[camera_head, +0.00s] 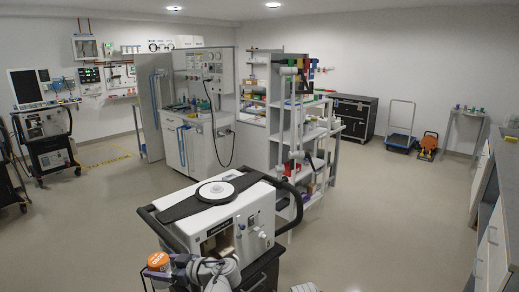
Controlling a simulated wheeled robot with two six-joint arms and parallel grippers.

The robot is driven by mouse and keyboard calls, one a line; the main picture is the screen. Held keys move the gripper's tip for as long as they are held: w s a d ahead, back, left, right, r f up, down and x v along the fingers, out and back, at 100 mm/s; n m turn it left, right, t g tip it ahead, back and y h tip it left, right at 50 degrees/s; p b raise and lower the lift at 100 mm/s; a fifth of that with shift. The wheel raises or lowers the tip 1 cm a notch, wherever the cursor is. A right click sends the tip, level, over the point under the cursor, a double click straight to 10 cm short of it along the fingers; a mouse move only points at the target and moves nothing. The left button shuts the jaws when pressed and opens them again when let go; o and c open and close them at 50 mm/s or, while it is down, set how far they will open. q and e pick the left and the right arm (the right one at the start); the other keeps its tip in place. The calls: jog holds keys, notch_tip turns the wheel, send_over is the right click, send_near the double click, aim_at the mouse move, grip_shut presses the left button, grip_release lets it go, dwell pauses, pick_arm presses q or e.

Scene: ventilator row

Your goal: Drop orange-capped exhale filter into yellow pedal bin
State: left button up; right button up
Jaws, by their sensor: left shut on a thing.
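The orange-capped exhale filter (157,261) is at the bottom of the head view, left of the ventilator's front, with its orange cap facing up. My left gripper (163,272) is shut on it; the fingers are small and partly hidden. The filter's lower part is hard to make out. I do not see a yellow pedal bin in this view.
A white ventilator (218,214) on a dark cart with black handles stands close in front. A shelf rack (301,130) stands behind it. A grey-topped counter (492,215) lines the right edge. Open floor (390,220) lies right and left of the ventilator.

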pick_arm(q)
jog(key=w+a+n+g+y, duration=0.1)
jog(key=a+n+g, duration=0.25)
jog(key=a, duration=0.55)
pick_arm(e)
jog(key=a+n, duration=0.2)
jog(key=a, duration=0.6)
pick_arm(q)
notch_tip(320, 180, down, 22)
jog(key=b, duration=2.2)
jog(key=shift+s+d+f+m+b, duration=0.15)
jog(key=shift+d+f+m+b, duration=0.15)
jog(key=shift+d+m, duration=0.15)
pick_arm(e)
notch_tip(320, 180, down, 23)
jog(key=d, duration=0.1)
jog(key=shift+s+r, duration=0.2)
jog(key=shift+d, duration=0.2)
